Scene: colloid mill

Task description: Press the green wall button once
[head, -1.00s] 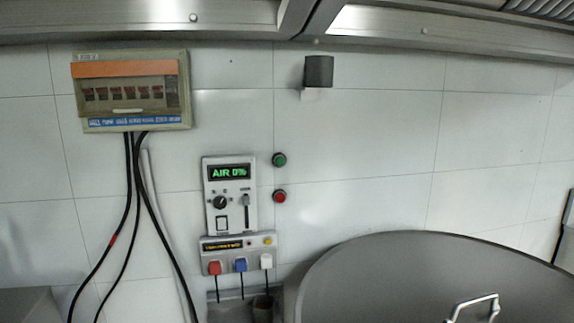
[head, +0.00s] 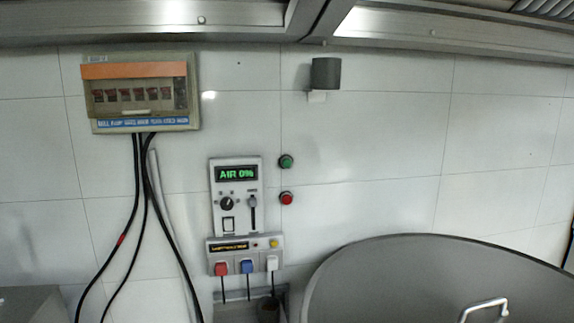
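The green wall button (head: 286,161) is a small round button on the white tiled wall, near the middle of the head view. A red button (head: 286,198) sits directly below it. To their left is a grey control panel (head: 236,197) with a green display reading "AIR 0%", a knob and a slider. Neither of my grippers shows in the head view, and nothing covers the green button.
A breaker box (head: 140,93) with black cables hangs at upper left. A socket unit (head: 245,254) with red, blue and white plugs is below the panel. A large grey lid (head: 430,275) with a handle fills the lower right. A metal hood (head: 150,20) runs along the top.

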